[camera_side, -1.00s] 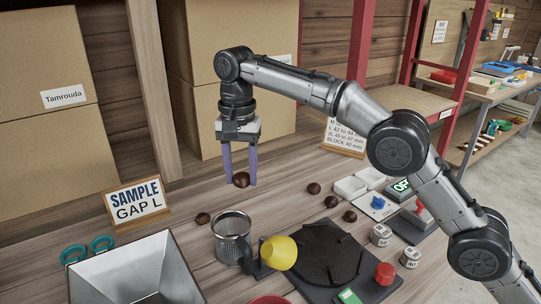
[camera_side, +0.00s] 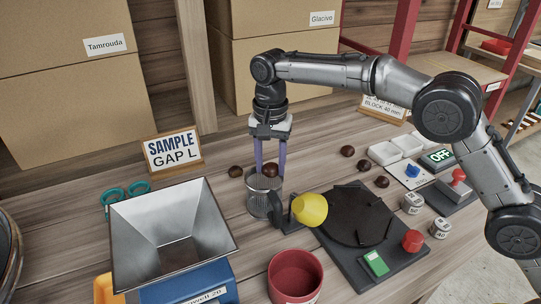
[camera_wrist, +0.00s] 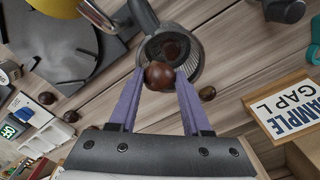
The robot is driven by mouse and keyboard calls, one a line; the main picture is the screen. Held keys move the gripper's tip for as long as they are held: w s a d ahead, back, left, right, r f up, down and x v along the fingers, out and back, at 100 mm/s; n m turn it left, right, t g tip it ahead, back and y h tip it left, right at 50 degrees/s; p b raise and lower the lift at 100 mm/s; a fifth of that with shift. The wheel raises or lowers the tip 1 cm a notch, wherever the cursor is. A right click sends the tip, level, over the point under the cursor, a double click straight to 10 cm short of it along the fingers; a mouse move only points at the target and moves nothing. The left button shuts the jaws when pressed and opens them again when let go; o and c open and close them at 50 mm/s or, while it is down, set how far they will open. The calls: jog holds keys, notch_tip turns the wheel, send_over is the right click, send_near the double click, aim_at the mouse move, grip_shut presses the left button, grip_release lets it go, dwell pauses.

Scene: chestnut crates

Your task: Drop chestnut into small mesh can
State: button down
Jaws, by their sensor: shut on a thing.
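My gripper (camera_side: 270,171), with two purple fingers, is shut on a brown chestnut (camera_side: 271,170). The small mesh can (camera_side: 260,204) stands upright on the table with the chestnut just above its rim in the side view. In the wrist view, the held chestnut (camera_wrist: 159,76) sits between the fingertips and overlaps the near edge of the can (camera_wrist: 196,61).
A metal hopper (camera_side: 212,215) stands front left. A loose chestnut (camera_side: 235,171) lies close behind the can; several more lie farther right. A sample sign (camera_side: 172,151) stands behind.

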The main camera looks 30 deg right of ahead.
aim_at(271, 165)
jog(key=shift+c, duration=1.4)
grip_release()
jog(key=shift+r, duration=3.7)
